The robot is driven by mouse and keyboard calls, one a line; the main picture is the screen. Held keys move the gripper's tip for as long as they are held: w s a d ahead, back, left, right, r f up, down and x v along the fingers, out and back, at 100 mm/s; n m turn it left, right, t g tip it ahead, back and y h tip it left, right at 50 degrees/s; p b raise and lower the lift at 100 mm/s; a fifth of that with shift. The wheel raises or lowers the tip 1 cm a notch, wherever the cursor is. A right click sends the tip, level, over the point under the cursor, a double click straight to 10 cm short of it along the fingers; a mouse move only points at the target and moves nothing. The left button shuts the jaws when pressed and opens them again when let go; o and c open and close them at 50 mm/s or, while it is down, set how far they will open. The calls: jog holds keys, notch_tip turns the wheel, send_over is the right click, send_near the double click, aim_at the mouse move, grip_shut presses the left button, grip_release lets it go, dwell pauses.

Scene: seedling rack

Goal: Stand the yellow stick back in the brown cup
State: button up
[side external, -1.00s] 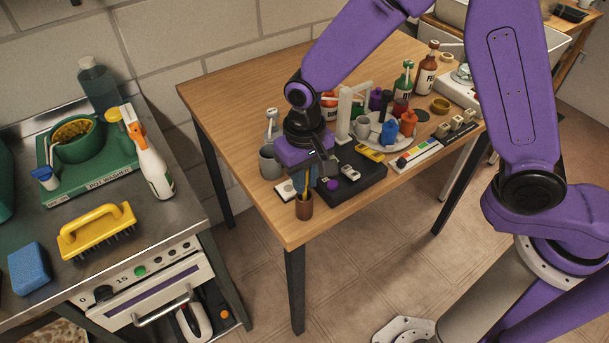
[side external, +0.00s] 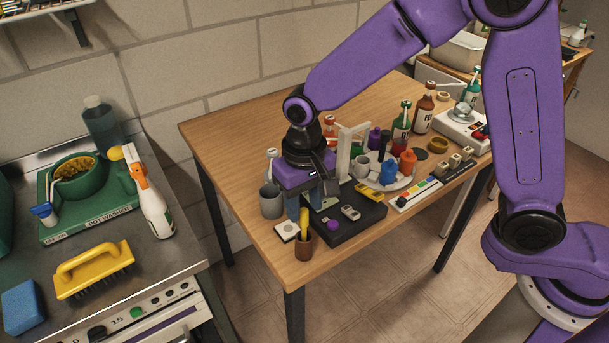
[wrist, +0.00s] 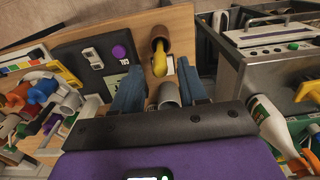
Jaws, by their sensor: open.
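The yellow stick (side external: 304,222) stands in the brown cup (side external: 304,248) near the front corner of the wooden table, its upper part rising above the rim. In the wrist view the stick (wrist: 159,60) comes out of the mouth of the brown cup (wrist: 158,34) and points towards me. My gripper (side external: 302,207) is open, just behind the cup in the side view. In the wrist view its two blue fingers (wrist: 159,70) are spread on either side of the stick, with a visible gap to each. The stick's lower end is hidden inside the cup.
A black tray (side external: 348,228) with small items lies right of the cup. A white square piece (side external: 286,231) lies left of it, and a grey cup (side external: 271,203) stands behind. A white frame (side external: 352,148) and bottles stand farther back. The table's left side is clear.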

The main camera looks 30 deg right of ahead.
notch_tip(320, 180, up, 7)
jog(key=shift+r, duration=0.3)
jog(key=shift+d, duration=0.1)
jog(key=shift+s+d+n, duration=0.15)
jog(key=shift+d+n, duration=0.05)
jog(key=shift+n, duration=0.1)
jog(key=s+d+f+n, duration=0.1)
jog(key=s+d+n, duration=1.1)
jog(key=s+d, duration=0.9)
dwell(0.9)
